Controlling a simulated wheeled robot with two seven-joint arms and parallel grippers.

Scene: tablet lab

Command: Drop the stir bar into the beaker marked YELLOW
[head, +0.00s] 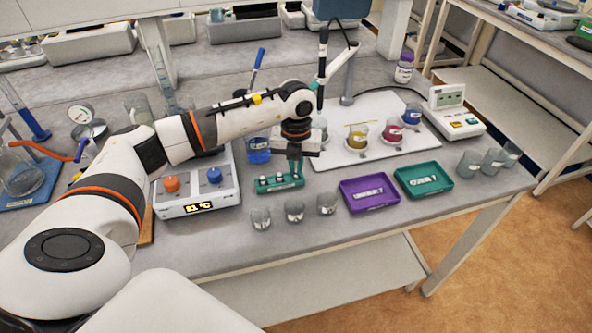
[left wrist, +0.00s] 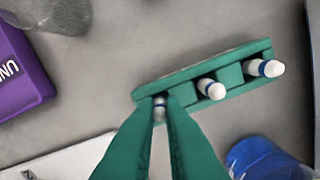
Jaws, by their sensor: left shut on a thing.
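My left gripper (head: 295,172) reaches down at the right end of a small green rack (head: 270,184). In the left wrist view its green fingers (left wrist: 161,98) are shut on a white stir bar (left wrist: 160,110), which is still at its slot in the rack (left wrist: 185,80). The fingers hide most of this bar. A beaker with yellow contents (head: 357,138) stands on the white board behind and right of the gripper. Its marking is too small to read. My right gripper is not in view.
Beakers with red (head: 393,132) and blue (head: 412,116) contents stand near the yellow one. A blue-filled beaker (head: 258,153) is left of the gripper. Empty beakers (head: 294,212) stand in front. Purple (head: 350,203) and green (head: 408,190) trays lie right. A hotplate (head: 198,196) is left.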

